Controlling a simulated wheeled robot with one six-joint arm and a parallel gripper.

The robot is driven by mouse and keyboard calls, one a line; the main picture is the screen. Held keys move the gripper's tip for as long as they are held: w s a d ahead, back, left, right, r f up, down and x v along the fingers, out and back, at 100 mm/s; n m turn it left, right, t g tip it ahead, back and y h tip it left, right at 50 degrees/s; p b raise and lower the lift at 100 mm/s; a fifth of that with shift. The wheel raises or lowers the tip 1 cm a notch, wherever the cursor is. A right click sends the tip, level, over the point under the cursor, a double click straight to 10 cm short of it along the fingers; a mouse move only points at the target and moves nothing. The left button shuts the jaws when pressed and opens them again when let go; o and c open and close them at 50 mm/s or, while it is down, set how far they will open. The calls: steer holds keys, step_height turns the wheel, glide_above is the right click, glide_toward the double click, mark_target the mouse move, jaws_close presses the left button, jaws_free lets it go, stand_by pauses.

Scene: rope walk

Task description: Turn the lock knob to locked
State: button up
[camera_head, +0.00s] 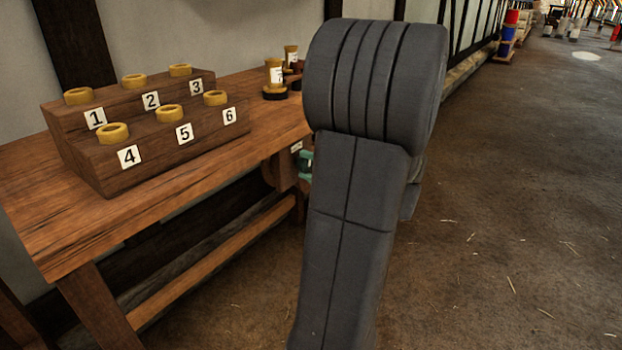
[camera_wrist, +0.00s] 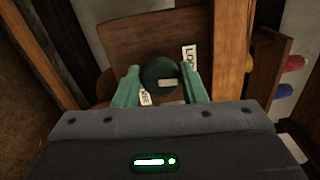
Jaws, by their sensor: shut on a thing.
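A dark round lock knob (camera_wrist: 157,74) with a pale mark on its face sits on a brown wooden panel (camera_wrist: 130,38) in the wrist view. My gripper (camera_wrist: 160,86) has one teal finger on each side of the knob and is shut on it. A white label (camera_wrist: 189,57) reading "LOC" stands upper right of the knob, its rest hidden. Another label (camera_wrist: 145,97) at lower left is partly covered and hard to read. The pale mark lies right of the knob's middle.
A wooden bench (camera_head: 60,220) stands at left with a stepped block (camera_head: 90,165) of numbered yellow-ringed holes. Small labelled spools (camera_head: 274,76) stand further back on it. A wooden post (camera_wrist: 233,50) rises right of the knob.

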steer(key=shift+n+b, duration=0.55)
steer(key=shift+n, duration=0.05)
steer(key=o, duration=0.9)
steer(key=shift+o, duration=0.2)
steer(key=p+v, duration=0.3)
steer(key=v, duration=1.1)
steer(key=shift+p, duration=0.3)
steer(key=shift+a, duration=0.1)
steer(key=b+x, duration=0.3)
steer(key=x, duration=0.9)
steer(key=shift+w+a+f, duration=0.1)
steer(key=shift+w+a, duration=0.1)
steer(key=shift+w+a+b, duration=0.3)
steer(key=shift+w+a, duration=0.1)
steer(key=shift+a, duration=0.15)
steer(key=shift+s+d, duration=0.1)
steer(key=shift+d, duration=0.05)
